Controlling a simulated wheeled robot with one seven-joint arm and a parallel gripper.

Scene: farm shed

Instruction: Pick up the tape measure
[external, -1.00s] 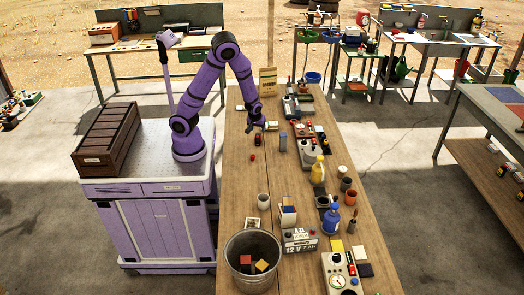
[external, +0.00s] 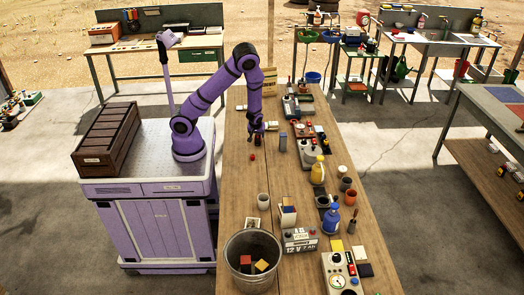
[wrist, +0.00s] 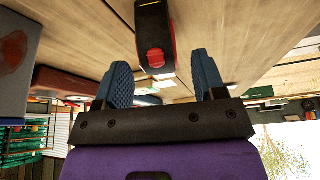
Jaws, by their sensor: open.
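In the external view my gripper (external: 254,138) points down low over the left half of the long workbench (external: 240,195). The tape measure cannot be told apart with certainty there, being small and close to the dark fingers.
A small red item (external: 252,157) lies just in front of my gripper. A grey-blue upright block (external: 283,144) and boxy devices with red knobs stand to its right. A yellow bottle (external: 318,170), blue bottle (external: 331,219) and metal bucket (external: 253,247) stand nearer. The bench's left edge is mostly clear.

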